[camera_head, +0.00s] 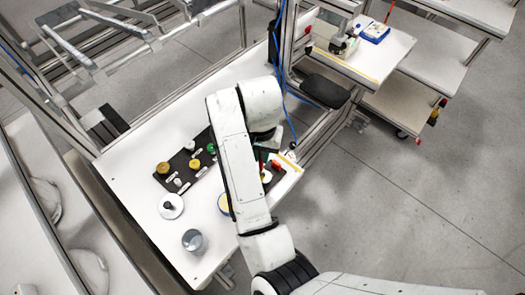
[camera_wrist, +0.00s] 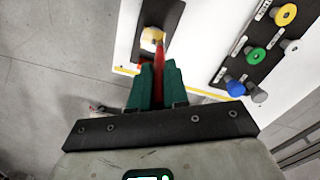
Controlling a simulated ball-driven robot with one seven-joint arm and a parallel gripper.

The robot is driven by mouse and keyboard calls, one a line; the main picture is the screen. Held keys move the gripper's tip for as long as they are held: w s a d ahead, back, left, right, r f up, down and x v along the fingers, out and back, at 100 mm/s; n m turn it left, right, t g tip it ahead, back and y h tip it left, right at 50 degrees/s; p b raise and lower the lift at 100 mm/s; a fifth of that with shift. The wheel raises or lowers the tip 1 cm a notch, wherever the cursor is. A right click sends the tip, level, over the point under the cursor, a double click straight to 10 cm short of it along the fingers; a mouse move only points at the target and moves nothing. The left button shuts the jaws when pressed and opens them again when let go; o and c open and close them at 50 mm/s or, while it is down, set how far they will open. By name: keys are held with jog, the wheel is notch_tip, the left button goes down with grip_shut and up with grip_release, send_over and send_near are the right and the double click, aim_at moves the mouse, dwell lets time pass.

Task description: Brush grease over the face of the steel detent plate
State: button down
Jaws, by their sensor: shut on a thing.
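My gripper (camera_wrist: 158,72) has green fingers and is shut on a slim red handle (camera_wrist: 159,59), seen in the wrist view. I cannot make out bristles, so I cannot confirm that it is the brush. In the head view my arm hides most of this spot. A blue-rimmed tin with pale yellow contents (camera_head: 224,204) shows partly behind my arm. A pale round disc with a dark knob (camera_head: 171,206) lies on the bench. I cannot tell which piece is the steel detent plate.
A dark panel (camera_head: 174,184) with coloured knobs lies on the white bench (camera_head: 135,170); it also shows in the wrist view (camera_wrist: 228,73). A grey cup (camera_head: 193,240) stands near the front edge. Metal frame posts and a blue cable rise behind my arm.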

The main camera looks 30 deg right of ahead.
jog(key=shift+s+a, duration=0.1)
jog(key=shift+a, duration=0.05)
jog(key=shift+s+a, duration=0.15)
jog(key=shift+a, duration=0.05)
jog(key=shift+s+f, duration=0.1)
jog(key=shift+s, duration=0.55)
jog(key=shift+s, duration=0.15)
jog(key=shift+s+d, duration=0.2)
jog(key=shift+s, duration=0.05)
jog(key=shift+d, duration=0.65)
dwell(0.4)
